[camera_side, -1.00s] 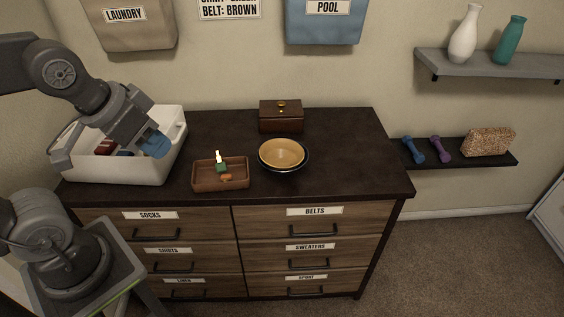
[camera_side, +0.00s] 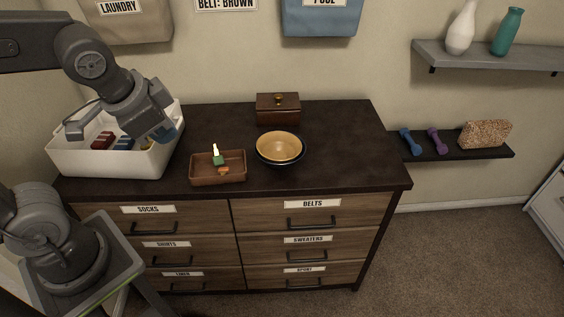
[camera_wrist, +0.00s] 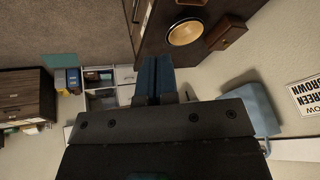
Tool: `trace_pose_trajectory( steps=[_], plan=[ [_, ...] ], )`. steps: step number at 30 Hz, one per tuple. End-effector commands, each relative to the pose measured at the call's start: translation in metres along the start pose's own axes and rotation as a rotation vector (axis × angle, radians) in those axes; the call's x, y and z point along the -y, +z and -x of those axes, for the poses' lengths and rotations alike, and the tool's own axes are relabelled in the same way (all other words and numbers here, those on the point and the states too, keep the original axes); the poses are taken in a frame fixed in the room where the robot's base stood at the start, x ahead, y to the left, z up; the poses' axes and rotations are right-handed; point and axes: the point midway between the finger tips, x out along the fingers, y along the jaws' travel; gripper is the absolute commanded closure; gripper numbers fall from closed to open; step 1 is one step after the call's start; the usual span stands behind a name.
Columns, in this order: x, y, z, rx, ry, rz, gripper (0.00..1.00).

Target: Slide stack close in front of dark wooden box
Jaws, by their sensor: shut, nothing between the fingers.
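The stack (camera_side: 279,147) is a tan bowl resting in a darker bowl on the dresser top; it also shows in the wrist view (camera_wrist: 185,32). The dark wooden box (camera_side: 278,108), with a knob on its lid, stands just behind the stack, near the wall; it also shows in the wrist view (camera_wrist: 227,33). My gripper (camera_side: 172,133) has blue fingers and hangs over the right side of the white bin, left of the stack and well apart from it. In the wrist view its fingers (camera_wrist: 155,77) are together and empty.
A white bin (camera_side: 112,160) with several items stands at the dresser's left end. A brown tray (camera_side: 218,174) with small coloured items lies left of the stack, near the front edge. The dresser top (camera_side: 345,150) right of the stack is clear.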

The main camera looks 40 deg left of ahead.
Motion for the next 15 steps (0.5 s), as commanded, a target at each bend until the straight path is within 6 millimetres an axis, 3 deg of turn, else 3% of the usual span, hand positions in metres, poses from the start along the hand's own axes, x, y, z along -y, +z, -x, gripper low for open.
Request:
trace_pose_trajectory(
  steps=[8,15],
  plan=[
    [-0.008,-0.054,-0.065,0.191,-0.122,-0.768,1.00],
    [-0.042,-0.098,-0.137,0.334,-0.217,-1.456,1.00]
  ],
)
